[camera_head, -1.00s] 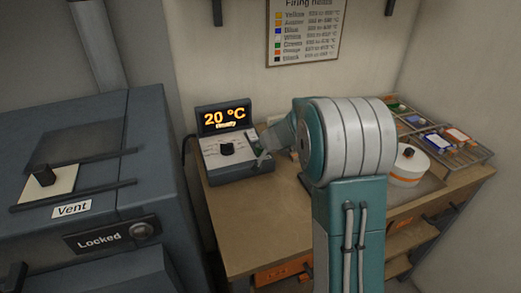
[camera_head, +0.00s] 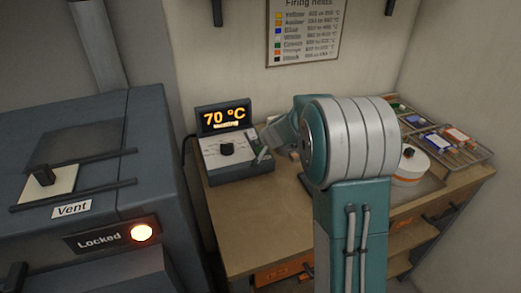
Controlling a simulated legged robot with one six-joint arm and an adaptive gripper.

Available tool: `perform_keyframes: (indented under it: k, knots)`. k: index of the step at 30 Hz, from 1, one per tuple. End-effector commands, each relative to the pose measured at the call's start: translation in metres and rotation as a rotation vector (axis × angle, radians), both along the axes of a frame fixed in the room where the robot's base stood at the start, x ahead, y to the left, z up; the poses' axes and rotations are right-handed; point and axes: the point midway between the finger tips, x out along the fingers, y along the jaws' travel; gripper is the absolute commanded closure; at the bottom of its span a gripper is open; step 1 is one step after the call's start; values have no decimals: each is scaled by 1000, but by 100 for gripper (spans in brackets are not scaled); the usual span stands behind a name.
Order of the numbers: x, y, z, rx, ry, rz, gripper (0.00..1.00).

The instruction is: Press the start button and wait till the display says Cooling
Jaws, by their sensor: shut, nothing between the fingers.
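The controller box (camera_head: 237,165) stands on the left end of the bench, with a dark dial (camera_head: 227,149) on its sloped face. Its display (camera_head: 222,117) reads 70 °C in orange, with a small line below that looks like "Heating". My gripper (camera_head: 262,154) is shut and empty at the right part of the controller's face. I cannot tell whether it touches the face. The start button is not clearly visible and may be behind my gripper.
The kiln (camera_head: 85,170) at left has a Vent slider (camera_head: 44,177) and a lit lamp (camera_head: 141,232) beside "Locked". A firing chart (camera_head: 304,30) hangs above. A white jar (camera_head: 409,167) and a tray of paints (camera_head: 447,144) sit at the bench's right.

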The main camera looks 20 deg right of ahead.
Motion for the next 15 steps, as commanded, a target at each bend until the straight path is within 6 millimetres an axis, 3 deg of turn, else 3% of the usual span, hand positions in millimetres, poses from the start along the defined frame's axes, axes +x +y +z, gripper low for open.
perform_keyframes:
  k: [9, 15]
  knots:
    - [0, 0, 2, -1, -1, 1, 100]
    - [1, 0, 17, -1, -4, 3, 100]
